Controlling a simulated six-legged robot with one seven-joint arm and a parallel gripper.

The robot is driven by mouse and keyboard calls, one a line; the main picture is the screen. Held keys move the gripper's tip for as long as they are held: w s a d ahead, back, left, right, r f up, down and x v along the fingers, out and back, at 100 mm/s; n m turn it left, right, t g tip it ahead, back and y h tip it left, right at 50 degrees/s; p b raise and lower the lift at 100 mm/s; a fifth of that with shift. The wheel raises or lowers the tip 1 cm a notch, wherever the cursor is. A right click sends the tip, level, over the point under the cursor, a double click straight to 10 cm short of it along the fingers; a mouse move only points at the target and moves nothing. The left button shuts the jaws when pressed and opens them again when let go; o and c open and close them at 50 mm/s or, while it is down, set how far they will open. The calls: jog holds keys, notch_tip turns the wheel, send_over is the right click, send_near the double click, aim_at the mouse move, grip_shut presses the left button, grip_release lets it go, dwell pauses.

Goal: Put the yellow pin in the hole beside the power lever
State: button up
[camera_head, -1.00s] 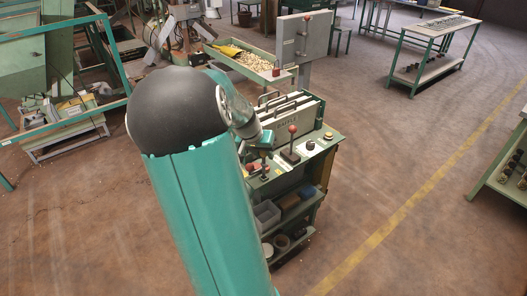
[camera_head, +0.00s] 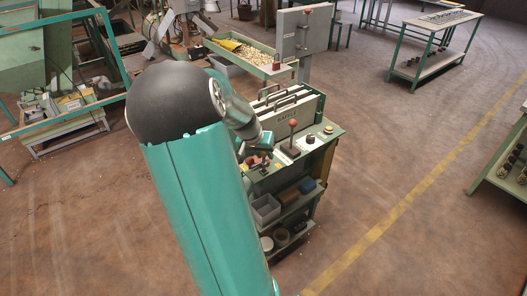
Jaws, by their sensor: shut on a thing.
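I cannot pick out the yellow pin or the hole at this size. A yellowish knob (camera_head: 328,129) sits at the right end of the bench top.
A grey panel case with handles (camera_head: 290,117) stands at the back of the bench. A tray of nuts (camera_head: 245,52) and a grey cabinet (camera_head: 303,33) are behind. Open floor lies to the right, crossed by a yellow line (camera_head: 400,209).

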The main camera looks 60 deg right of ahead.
jog(key=shift+f, duration=1.45)
jog(key=o, duration=1)
jog(key=shift+o, duration=0.2)
jog(key=shift+w, duration=0.1)
jog(key=shift+w, duration=0.1)
